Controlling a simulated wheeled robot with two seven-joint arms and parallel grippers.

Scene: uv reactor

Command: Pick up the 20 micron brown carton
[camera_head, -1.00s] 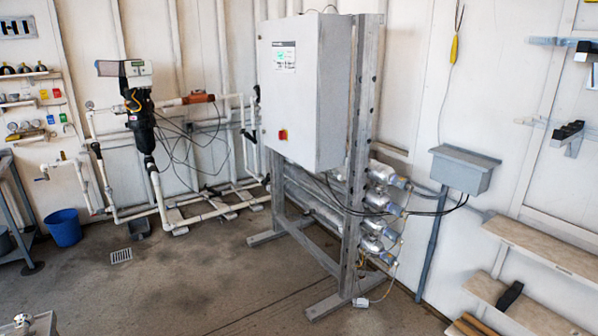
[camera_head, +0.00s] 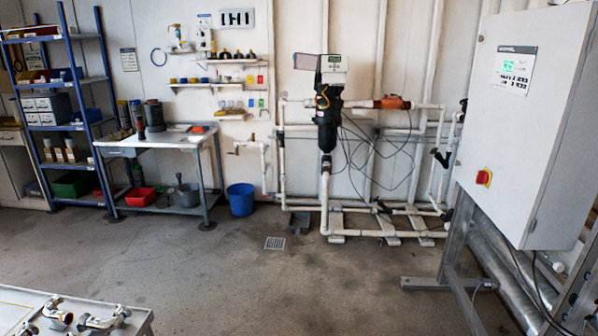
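No carton with a readable 20 micron mark shows in the camera_head view. Small tan-brown box-like items (camera_head: 66,155) stand on a lower shelf of the blue rack at the far left. They are too small to tell whether one is the brown carton. Neither of my grippers is in view.
The blue rack (camera_head: 103,60) and a grey workbench (camera_head: 150,142) stand at the back left. A blue bucket (camera_head: 241,200) sits by the piping. A white cabinet (camera_head: 520,130) fills the right. A table with metal fittings (camera_head: 90,318) is at the lower left. The middle floor is clear.

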